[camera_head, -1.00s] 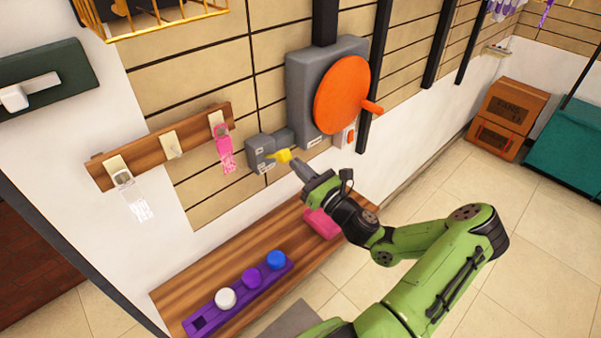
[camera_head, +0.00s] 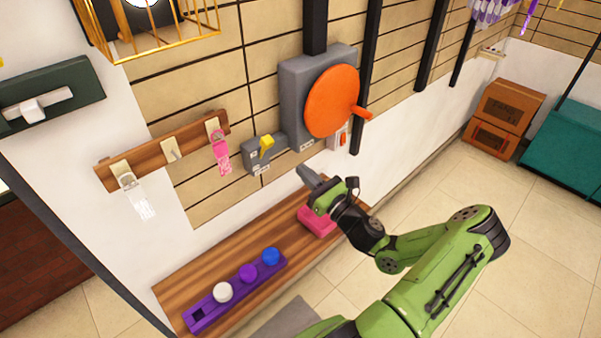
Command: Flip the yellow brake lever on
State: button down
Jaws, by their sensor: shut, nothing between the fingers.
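The yellow brake lever (camera_head: 266,142) sticks out from a small grey box (camera_head: 257,160) on the tiled wall, left of the large orange wheel. Its yellow end points up and outward. My gripper (camera_head: 305,175) is shut and empty. It is to the right of and below the lever, with clear space between them. The fingertips point up and left toward the wall.
The orange wheel (camera_head: 332,100) with its handle is on a grey housing (camera_head: 292,95) above my gripper. A wooden shelf (camera_head: 190,272) below carries a purple holder (camera_head: 205,313) with several coloured knobs and a pink block (camera_head: 317,222). A hook rack (camera_head: 192,137) hangs left.

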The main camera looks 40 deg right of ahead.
jog(key=s+r, duration=0.1)
jog(key=s, duration=0.4)
jog(key=shift+s+r, duration=0.4)
